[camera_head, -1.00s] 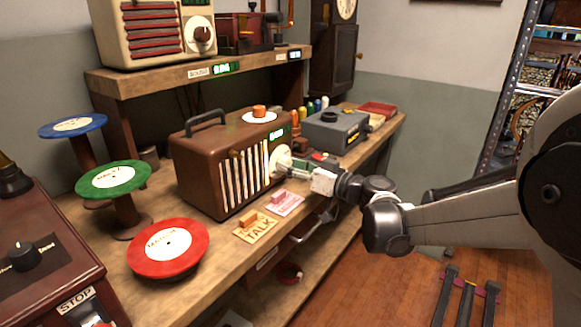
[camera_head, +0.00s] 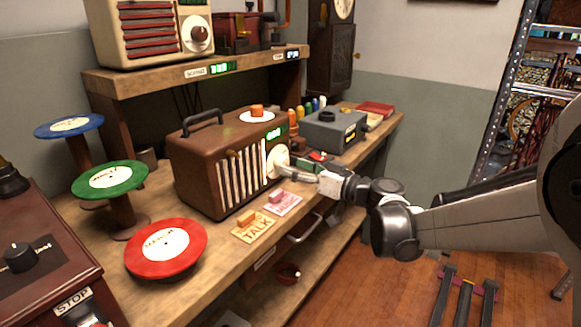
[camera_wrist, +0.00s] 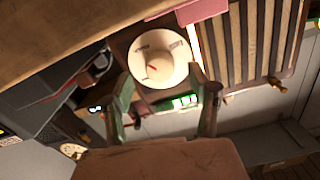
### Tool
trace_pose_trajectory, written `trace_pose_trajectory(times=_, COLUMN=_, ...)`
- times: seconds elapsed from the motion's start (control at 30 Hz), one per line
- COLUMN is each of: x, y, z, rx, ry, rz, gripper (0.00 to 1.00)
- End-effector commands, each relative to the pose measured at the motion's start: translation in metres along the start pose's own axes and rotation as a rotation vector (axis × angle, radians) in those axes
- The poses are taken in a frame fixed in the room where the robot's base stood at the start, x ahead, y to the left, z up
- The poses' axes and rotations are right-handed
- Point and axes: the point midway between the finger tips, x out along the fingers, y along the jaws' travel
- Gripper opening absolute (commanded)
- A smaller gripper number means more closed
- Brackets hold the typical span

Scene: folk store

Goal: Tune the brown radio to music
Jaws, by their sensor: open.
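The brown radio (camera_head: 228,168) stands upright on the workbench, with a slatted front and a lit green display. Its round cream dial (camera_head: 277,160) is on the right of the front. In the wrist view the dial (camera_wrist: 158,56) has a short red mark near its middle. My gripper (camera_head: 290,172) is at the dial, fingers apart. In the wrist view my open gripper (camera_wrist: 162,80) has one fingertip on each side of the dial; I cannot tell whether they touch it. A pink card (camera_head: 283,202) and a yellow TALK card (camera_head: 254,229), each with a block, lie before the radio.
A grey box (camera_head: 334,130) stands to the right of the radio. Red (camera_head: 166,248), green (camera_head: 112,179) and blue (camera_head: 69,126) discs are at the left. A cream radio (camera_head: 141,30) sits on the upper shelf.

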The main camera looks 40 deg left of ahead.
Motion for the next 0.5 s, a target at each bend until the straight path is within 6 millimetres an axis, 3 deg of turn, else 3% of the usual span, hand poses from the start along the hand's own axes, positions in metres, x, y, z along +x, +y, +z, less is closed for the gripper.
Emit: trace_pose_trajectory(times=0.5, x=-0.036, y=0.0, z=0.0, rx=0.0, ry=0.0, rz=0.001, gripper=0.56)
